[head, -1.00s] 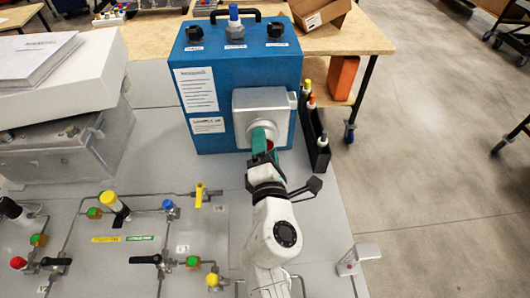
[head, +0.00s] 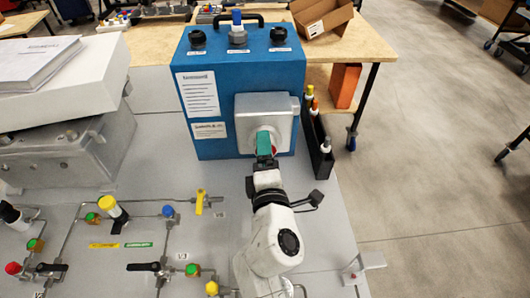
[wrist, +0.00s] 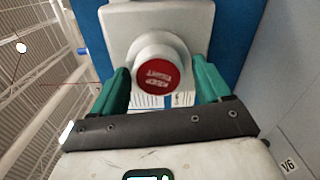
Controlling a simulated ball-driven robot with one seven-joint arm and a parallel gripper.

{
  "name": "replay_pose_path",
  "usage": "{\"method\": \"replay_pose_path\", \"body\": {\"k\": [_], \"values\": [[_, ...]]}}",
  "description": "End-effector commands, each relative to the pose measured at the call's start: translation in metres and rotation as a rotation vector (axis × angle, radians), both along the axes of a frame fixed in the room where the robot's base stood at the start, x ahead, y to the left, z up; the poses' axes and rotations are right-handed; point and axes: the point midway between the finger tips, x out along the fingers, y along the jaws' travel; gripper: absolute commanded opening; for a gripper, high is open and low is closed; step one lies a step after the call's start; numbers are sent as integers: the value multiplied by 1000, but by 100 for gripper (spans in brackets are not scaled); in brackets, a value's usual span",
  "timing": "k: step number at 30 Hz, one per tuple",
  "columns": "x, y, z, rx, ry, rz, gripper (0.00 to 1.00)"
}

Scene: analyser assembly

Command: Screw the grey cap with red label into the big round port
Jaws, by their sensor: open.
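The grey cap with the red label (wrist: 157,72) sits at the grey square front plate (wrist: 195,20) of the blue analyser. Its red face points toward my wrist camera, with the lettering turned nearly upside down. The port behind the cap is hidden, so thread depth cannot be told. My gripper (wrist: 160,80) is open, one green finger on each side of the cap, with visible gaps. In the head view my gripper (head: 265,143) is in front of the plate (head: 287,107) and hides most of the cap; a bit of red shows beside the finger.
The blue analyser (head: 210,105) stands on the grey bench. A black rack (head: 318,150) with several coloured-top items is close on its right. Pipework with valves and knobs (head: 167,210) covers the bench at front left. A grey bracket (head: 368,261) is at the right edge.

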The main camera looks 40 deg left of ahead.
Motion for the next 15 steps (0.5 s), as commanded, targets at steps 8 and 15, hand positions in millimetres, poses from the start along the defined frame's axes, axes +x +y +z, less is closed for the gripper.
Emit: {"method": "replay_pose_path", "body": {"k": [8,15], "values": [[3,-3,6,-432,-480,-2,77],[4,-3,6,-824,-917,-2,77]]}}
